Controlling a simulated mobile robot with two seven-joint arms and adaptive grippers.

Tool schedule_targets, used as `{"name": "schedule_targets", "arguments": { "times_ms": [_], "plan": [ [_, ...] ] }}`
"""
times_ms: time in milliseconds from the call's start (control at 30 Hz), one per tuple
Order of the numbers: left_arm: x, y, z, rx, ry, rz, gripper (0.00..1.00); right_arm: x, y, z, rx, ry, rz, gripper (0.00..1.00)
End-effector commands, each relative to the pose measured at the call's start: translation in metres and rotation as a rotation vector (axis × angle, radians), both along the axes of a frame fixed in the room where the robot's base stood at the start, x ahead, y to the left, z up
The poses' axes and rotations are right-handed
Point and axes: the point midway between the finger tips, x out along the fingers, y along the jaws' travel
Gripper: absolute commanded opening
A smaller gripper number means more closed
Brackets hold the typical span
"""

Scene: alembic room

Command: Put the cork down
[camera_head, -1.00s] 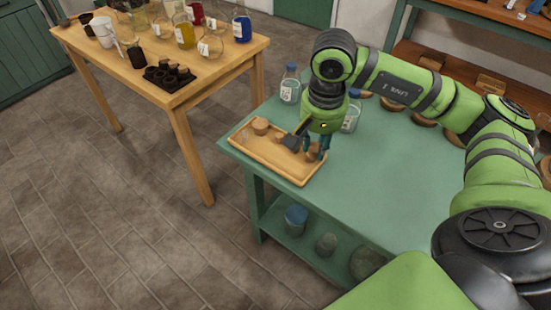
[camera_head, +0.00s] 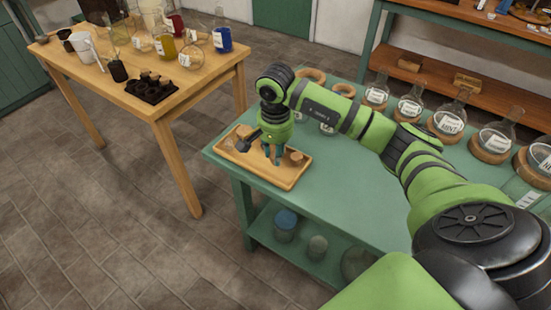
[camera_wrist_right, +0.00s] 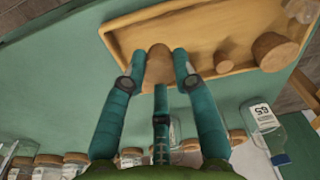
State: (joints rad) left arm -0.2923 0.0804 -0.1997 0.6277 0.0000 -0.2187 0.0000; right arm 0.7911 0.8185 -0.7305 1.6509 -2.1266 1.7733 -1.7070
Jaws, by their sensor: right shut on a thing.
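A cork (camera_wrist_right: 158,62) shows between the fingertips of my right gripper (camera_wrist_right: 163,60) in the wrist view, near the long edge of a shallow wooden tray (camera_wrist_right: 133,20). My right gripper (camera_head: 275,158) is shut on it and points down over the tray (camera_head: 262,174) in the head view. A brown cork (camera_head: 297,155) shows just right of the fingers there. Whether the held cork touches the tray is unclear. Another cork-like piece (camera_wrist_right: 273,52) lies at the tray's other end, also in the head view (camera_head: 243,130). My left gripper is out of view.
The tray lies on the green table's (camera_head: 340,190) left end. Labelled flasks on cork rings (camera_head: 447,125) line the table's back. A wooden table (camera_head: 190,90) with glassware stands left across a gap.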

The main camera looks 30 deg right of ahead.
Motion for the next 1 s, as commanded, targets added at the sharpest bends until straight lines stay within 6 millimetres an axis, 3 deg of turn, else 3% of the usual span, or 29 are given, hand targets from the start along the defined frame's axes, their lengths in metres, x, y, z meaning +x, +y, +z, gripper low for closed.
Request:
{"name": "schedule_targets", "arguments": {
  "times_ms": [300, 700, 733, 800, 1000],
  "plan": [
    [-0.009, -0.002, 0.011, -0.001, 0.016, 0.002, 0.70, 0.000, 0.001, -0.038, 0.000, 0.003, -0.001, 0.00],
    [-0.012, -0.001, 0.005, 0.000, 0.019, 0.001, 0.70, 0.000, 0.000, -0.045, -0.001, 0.001, 0.000, 0.00],
    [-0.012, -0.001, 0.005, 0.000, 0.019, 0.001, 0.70, 0.000, 0.000, -0.044, -0.001, 0.001, 0.000, 0.32],
    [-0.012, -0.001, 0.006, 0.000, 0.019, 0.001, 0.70, 0.000, 0.000, -0.043, -0.001, 0.001, 0.000, 0.51],
    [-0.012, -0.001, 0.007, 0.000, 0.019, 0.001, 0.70, 0.000, 0.000, -0.043, -0.001, 0.001, 0.000, 0.51]
  ]
}}
